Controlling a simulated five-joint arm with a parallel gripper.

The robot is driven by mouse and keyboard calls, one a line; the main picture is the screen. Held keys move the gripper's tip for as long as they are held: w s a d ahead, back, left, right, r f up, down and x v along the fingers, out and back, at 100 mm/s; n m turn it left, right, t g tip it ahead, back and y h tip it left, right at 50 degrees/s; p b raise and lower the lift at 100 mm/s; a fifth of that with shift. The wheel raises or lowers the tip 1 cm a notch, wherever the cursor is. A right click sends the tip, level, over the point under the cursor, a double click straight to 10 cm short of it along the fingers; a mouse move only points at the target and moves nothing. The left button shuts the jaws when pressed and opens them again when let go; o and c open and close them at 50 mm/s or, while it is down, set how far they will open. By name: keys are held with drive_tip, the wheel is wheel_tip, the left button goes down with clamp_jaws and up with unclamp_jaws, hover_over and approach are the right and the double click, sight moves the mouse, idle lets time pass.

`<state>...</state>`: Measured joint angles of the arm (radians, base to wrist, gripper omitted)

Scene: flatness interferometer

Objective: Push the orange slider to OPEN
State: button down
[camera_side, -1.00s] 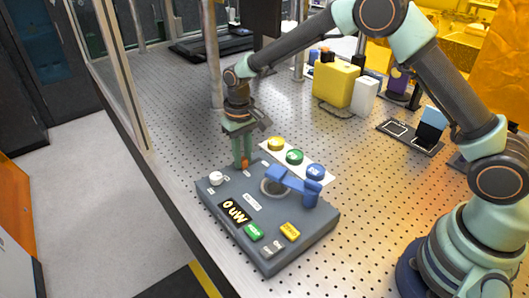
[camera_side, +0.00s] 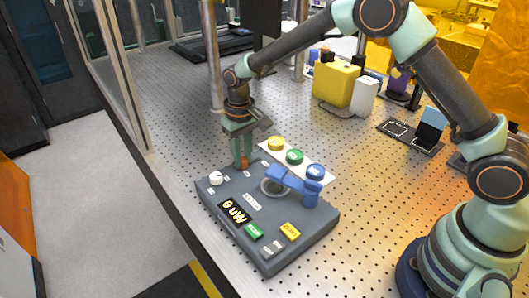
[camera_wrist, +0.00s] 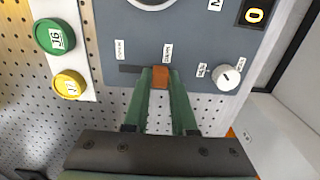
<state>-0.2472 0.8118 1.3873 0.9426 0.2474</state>
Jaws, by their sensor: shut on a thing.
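The orange slider (camera_wrist: 160,77) sits at the right end of a dark slot (camera_wrist: 129,69) in the grey panel (camera_wrist: 195,30), in the wrist view. Small labels stand by the slot's left part and above the slider; I cannot read them surely. My gripper (camera_wrist: 161,79) has its two green fingers on either side of the slider, shut on it. In the side view, my gripper (camera_side: 243,160) points down at the panel's far left part, and a bit of the orange slider (camera_side: 245,163) shows at the fingertips.
A white knob (camera_side: 216,178) stands left of the gripper. A blue lever (camera_side: 290,182) over a round port is to the right. A strip with yellow (camera_side: 276,143), green (camera_side: 294,157) and blue (camera_side: 315,171) round pieces lies behind the panel. Green and yellow buttons are nearer the front.

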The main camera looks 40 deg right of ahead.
sight(259, 159)
drive_tip(key=shift+d+r, duration=0.1)
idle(0.5)
drive_tip(key=shift+d, duration=2.55)
drive_tip(key=c, duration=0.7)
unclamp_jaws()
drive_tip(key=shift+a, duration=0.1)
wheel_tip(259, 159, up, 12)
drive_tip(key=shift+r, duration=0.1)
